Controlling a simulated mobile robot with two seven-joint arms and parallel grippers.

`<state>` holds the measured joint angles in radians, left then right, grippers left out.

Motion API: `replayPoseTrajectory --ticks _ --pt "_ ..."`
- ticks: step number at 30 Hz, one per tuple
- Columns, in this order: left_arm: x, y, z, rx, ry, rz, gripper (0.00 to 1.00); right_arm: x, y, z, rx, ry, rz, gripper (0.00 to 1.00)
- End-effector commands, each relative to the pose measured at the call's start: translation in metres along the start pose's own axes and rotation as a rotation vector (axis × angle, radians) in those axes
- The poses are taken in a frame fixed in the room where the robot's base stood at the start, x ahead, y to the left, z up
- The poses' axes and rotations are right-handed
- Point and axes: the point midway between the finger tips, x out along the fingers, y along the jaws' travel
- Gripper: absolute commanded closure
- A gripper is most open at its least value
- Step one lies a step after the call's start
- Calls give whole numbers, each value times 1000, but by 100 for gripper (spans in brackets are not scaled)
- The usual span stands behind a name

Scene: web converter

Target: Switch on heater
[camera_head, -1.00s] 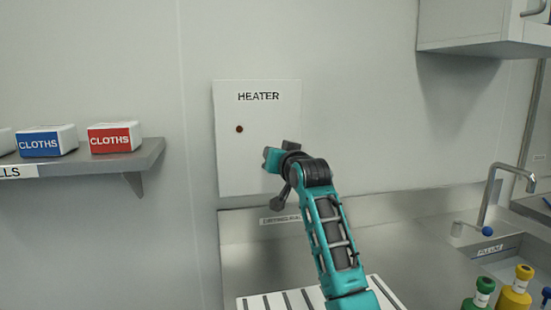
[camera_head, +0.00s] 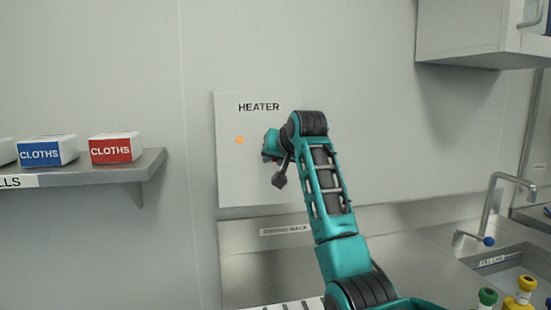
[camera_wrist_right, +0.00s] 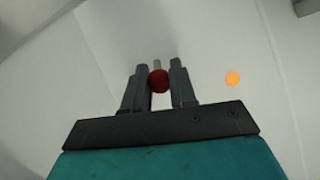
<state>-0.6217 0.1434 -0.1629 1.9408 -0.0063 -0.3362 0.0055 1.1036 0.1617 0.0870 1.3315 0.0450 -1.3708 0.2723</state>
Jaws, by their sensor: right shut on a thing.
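The heater panel (camera_head: 228,185) is a white plate on the wall, with the word HEATER at its top. Its round indicator light (camera_head: 240,141) glows orange, and it also shows orange in the right wrist view (camera_wrist_right: 232,79). In the right wrist view, a red ball knob (camera_wrist_right: 158,81) on a thin grey stem sits between the two dark fingers of my right gripper (camera_wrist_right: 159,72), which is shut on it. In the head view my teal right arm and wrist cover the right part of the panel and hide the knob. My left gripper is out of view.
A wall shelf (camera_head: 150,166) with blue and red CLOTHS boxes (camera_head: 116,148) stands out at the left. Below are a steel counter and a white ribbed rack. A sink tap (camera_head: 489,207), bottles (camera_head: 519,293) and a wall cabinet (camera_head: 483,35) are at the right.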

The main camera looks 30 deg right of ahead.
Motion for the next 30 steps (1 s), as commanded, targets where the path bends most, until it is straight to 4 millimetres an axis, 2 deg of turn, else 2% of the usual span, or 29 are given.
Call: replayPoseTrajectory --ticks 7,8,15,23,26,30 --pt "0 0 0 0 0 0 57 0 0 -1 0 3 -1 100" --pt "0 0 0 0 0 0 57 0 0 -1 1 3 -1 72" --pt "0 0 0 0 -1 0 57 0 0 -1 0 3 -1 51" --pt "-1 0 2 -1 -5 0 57 -2 0 -1 0 3 -1 51" --pt "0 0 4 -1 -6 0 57 -8 0 0 0 3 -1 51" --pt "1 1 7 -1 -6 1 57 -28 0 0 0 6 -2 51"
